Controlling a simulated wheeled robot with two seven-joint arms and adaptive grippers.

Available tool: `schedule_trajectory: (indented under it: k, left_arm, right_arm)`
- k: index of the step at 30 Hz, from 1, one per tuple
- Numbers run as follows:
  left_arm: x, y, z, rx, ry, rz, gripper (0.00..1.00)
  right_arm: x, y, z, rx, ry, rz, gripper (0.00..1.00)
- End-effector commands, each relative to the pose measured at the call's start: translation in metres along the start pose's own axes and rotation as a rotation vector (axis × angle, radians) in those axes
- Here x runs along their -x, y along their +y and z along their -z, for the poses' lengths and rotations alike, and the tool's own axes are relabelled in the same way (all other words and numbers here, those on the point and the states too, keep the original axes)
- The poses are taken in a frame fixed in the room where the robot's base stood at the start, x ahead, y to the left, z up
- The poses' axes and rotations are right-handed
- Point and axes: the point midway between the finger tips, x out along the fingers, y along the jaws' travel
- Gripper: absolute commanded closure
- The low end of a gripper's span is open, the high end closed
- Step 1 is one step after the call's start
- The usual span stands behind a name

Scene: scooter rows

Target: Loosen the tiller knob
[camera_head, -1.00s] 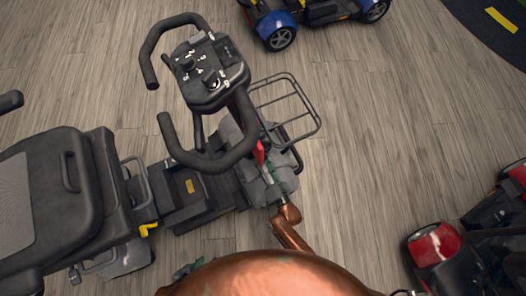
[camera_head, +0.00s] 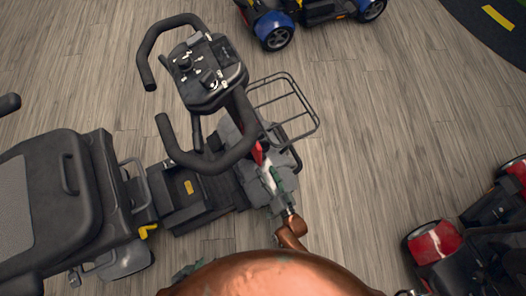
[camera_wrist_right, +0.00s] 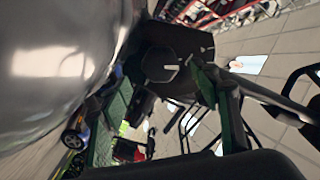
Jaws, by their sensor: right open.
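A scooter tiller (camera_head: 243,110) with looped handlebars and a dark control console (camera_head: 209,72) stands left of centre in the head view. My copper right arm comes up from the bottom edge, and my right gripper (camera_head: 277,179) is low beside the tiller, partly lost against grey parts. In the right wrist view its green fingers (camera_wrist_right: 166,78) are spread apart. A round dark knob (camera_wrist_right: 160,66) with a pale line, apparently the tiller knob, shows between and beyond them; contact cannot be told. A greyish-green piece (camera_head: 187,270), perhaps my left gripper, is mostly hidden behind the copper arm.
A wire basket (camera_head: 283,104) sticks out right of the tiller. The scooter's seat (camera_head: 50,200) fills the left side. A blue scooter (camera_head: 277,32) stands at the top and a red one (camera_head: 436,242) at lower right. Bare wood floor (camera_head: 385,130) lies between.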

Motion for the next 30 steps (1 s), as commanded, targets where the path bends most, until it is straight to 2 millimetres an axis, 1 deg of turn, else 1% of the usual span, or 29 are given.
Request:
schedule_trajectory:
  k: [1,6,9,12,16,30]
  left_arm:
    - [0.000,0.000,0.000,-0.001,0.000,0.000,0.70]
    - [0.000,0.000,0.000,-0.001,0.000,0.000,0.70]
    - [0.000,0.000,0.000,-0.001,0.000,0.000,0.70]
    - [0.000,0.000,0.000,-0.001,0.001,-0.001,0.70]
    - [0.000,0.000,0.001,-0.002,0.001,-0.001,0.70]
    - [-0.001,0.001,0.001,-0.002,0.001,-0.001,0.70]
  right_arm:
    - [0.013,0.001,-0.001,0.000,-0.001,-0.002,0.44]
    - [0.045,0.001,0.000,0.000,-0.002,-0.002,0.44]
    - [0.058,0.001,0.000,-0.001,-0.001,-0.001,0.44]
    - [0.066,0.000,0.000,-0.001,0.000,0.000,0.44]
    - [0.070,0.000,0.000,0.000,0.000,0.001,0.44]
    - [0.070,0.000,0.000,0.000,0.000,0.000,0.44]
